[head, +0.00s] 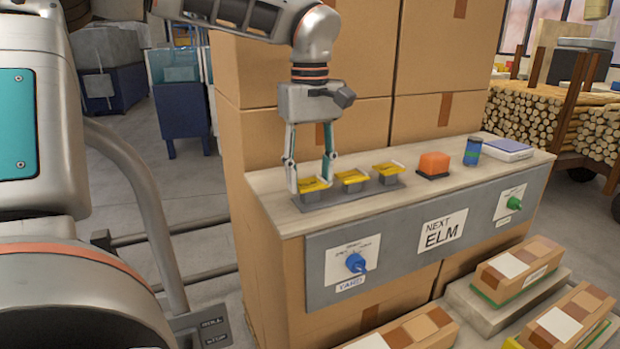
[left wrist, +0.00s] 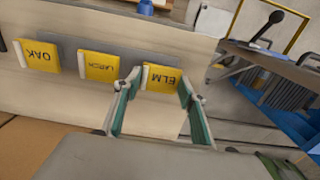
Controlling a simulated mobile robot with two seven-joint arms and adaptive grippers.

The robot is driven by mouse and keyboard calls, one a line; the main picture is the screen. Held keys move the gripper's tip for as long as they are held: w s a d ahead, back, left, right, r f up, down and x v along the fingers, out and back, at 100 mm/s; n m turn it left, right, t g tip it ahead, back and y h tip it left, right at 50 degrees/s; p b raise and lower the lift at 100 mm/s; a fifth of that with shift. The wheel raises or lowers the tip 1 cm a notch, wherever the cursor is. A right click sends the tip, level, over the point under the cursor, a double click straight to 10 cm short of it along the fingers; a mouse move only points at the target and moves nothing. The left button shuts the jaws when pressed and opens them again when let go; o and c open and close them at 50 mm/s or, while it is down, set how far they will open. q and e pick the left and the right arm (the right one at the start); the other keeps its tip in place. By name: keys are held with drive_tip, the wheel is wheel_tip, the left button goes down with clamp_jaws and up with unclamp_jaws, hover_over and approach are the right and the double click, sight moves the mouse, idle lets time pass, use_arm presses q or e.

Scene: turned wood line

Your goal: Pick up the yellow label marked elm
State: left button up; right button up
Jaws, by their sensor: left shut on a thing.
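The yellow label marked ELM (left wrist: 162,79) sits between the two fingers of my left gripper (left wrist: 160,88), in the wrist view. In the head view this label (head: 314,184) is the leftmost of three on a dark grey rack (head: 340,195) on the bench. My left gripper (head: 311,186) points down with its fingers shut on the label, one on each side. The label appears to be still at its place on the rack. The yellow label marked OAK (left wrist: 38,55) and a middle one (left wrist: 97,66), reading upside down, stand beside it. My right gripper is not in view.
On the bench top (head: 475,185), right of the rack, are an orange block (head: 434,164), a blue can (head: 472,151) and a scale-like device (head: 509,149). A NEXT ELM sign (head: 442,231) and knobs are on the front panel. Stacked cardboard boxes (head: 350,60) rise close behind.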

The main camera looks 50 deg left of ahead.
use_arm(q)
wheel_tip(320, 180, up, 8)
drive_tip(key=shift+p, duration=0.8)
wheel_tip(320, 180, up, 11)
drive_tip(key=p, duration=0.4)
hover_over(310, 182)
drive_tip(key=shift+r, duration=0.65)
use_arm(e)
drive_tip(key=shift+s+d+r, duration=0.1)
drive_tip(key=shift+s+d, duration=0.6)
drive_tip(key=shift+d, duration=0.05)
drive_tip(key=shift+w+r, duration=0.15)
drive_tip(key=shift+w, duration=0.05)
